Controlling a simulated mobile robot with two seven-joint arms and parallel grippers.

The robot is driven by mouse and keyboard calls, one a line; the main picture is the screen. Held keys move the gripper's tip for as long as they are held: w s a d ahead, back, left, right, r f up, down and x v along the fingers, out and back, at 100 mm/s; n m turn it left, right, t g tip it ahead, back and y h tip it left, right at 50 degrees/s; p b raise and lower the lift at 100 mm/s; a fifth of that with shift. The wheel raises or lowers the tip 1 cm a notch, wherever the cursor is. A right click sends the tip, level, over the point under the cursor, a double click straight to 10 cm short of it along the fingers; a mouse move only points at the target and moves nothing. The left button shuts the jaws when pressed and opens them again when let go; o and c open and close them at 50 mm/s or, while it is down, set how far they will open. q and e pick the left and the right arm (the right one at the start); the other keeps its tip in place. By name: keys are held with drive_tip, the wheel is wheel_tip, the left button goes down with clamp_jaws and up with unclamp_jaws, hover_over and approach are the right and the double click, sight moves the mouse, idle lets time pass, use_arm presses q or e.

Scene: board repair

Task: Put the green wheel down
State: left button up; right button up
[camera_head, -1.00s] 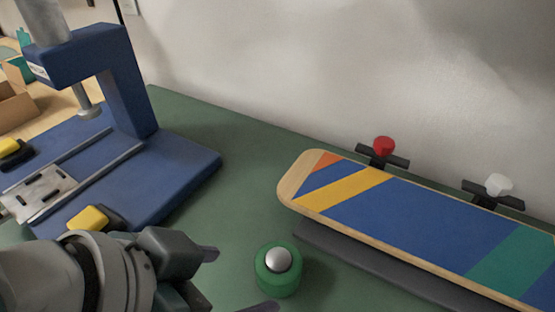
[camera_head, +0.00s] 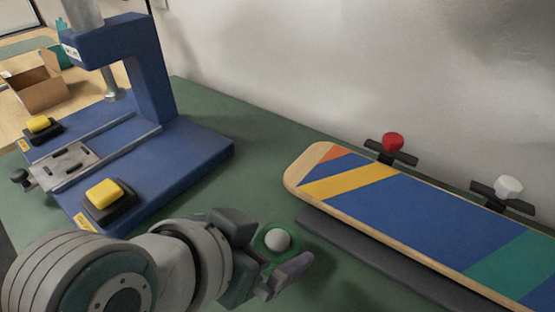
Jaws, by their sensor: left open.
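The green wheel (camera_head: 263,238) lies on the green table top, with a silver-grey round centre facing up. My left gripper (camera_head: 275,262) is open, and its fingers are at the near side of the wheel, partly hiding its lower edge. I cannot tell whether a finger touches it. My right gripper is not in view.
A blue press (camera_head: 190,150) with yellow buttons stands at the left. A striped skateboard deck (camera_head: 400,215) lies on a dark support at the right, with a red wheel (camera_head: 393,142) and a white wheel (camera_head: 509,187) behind it. A cardboard box (camera_head: 38,92) is at the far left.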

use_arm(q)
drive_tip(key=x, duration=0.2)
drive_tip(key=shift+w+d+f+b, duration=0.15)
drive_tip(key=shift+w+f+b, duration=0.1)
drive_tip(key=shift+b, duration=0.1)
clamp_jaws()
drive_tip(key=shift+r, duration=0.15)
idle(0.4)
